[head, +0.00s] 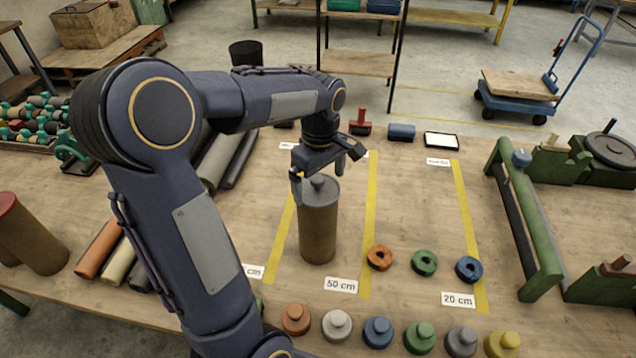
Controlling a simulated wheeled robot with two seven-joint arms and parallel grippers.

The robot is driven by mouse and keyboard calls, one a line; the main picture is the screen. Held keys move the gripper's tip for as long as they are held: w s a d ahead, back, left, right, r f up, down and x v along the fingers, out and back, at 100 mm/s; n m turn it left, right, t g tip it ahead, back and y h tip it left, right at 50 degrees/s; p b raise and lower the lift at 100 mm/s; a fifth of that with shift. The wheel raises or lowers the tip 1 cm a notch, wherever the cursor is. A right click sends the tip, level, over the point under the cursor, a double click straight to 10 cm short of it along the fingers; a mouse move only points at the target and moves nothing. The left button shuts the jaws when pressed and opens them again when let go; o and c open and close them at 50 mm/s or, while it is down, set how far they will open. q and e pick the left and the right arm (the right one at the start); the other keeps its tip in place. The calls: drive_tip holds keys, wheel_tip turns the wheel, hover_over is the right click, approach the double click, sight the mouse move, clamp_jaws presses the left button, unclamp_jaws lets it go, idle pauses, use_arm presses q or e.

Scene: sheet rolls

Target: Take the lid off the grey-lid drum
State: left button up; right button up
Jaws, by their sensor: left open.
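The grey-lid drum (318,235) is a brown cylinder standing upright on the workbench, between two yellow tape lines. Its grey lid (322,196) is on top and has a small round knob. My left gripper (319,176) is open right above the lid, pointing down, with its fingers on either side of the knob. The left finger hangs near the lid's edge. I cannot tell whether the fingers touch the lid. My right gripper is not in view.
Orange, green and blue rings (424,263) lie right of the drum. Several knobbed plugs (377,331) line the front edge. A red-topped drum (32,240) and rolls (100,248) are at left. A green frame (528,230) stands at right.

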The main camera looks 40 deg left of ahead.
use_arm(q)
drive_tip(key=shift+f, duration=0.45)
drive_tip(key=c, duration=0.6)
drive_tip(key=shift+r, duration=0.15)
